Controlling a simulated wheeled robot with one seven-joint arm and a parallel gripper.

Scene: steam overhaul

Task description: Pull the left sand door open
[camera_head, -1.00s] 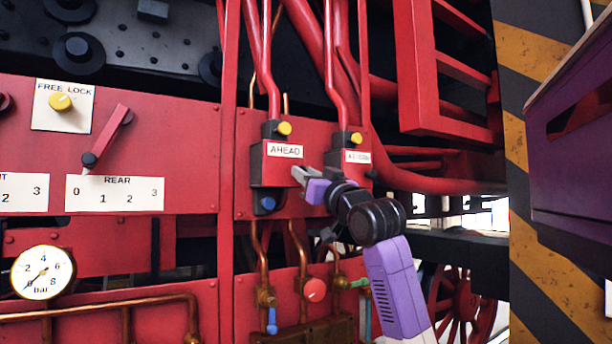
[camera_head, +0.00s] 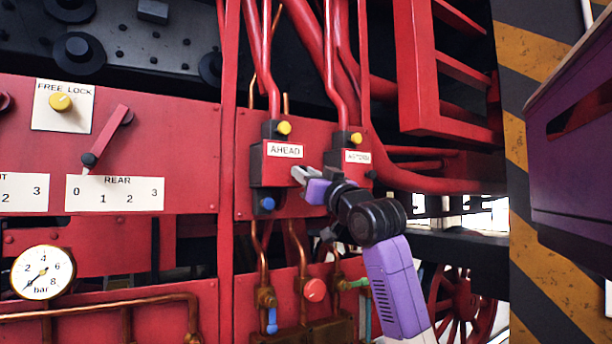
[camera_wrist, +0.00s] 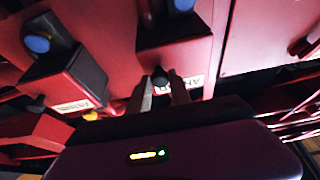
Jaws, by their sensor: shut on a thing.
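The left sand door appears to be the red front of the box labelled AHEAD (camera_head: 270,172) on the red panel. Its right edge sits at my gripper (camera_head: 299,175). The gripper's two pale fingers reach in from the right. In the wrist view, my gripper (camera_wrist: 162,90) is shut on a small dark knob (camera_wrist: 160,76) beside the upside-down AHEAD label (camera_wrist: 190,82). The door looks shut against its box, though the fingers hide part of its edge. The second box (camera_head: 355,178) stands to the right, partly behind my gripper.
A yellow knob (camera_head: 284,128) tops the AHEAD box and a blue knob (camera_head: 268,204) sits under it. Red pipes (camera_head: 335,70) run above. Copper pipes and a red valve knob (camera_head: 315,290) are below. A purple block (camera_head: 575,150) stands at far right.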

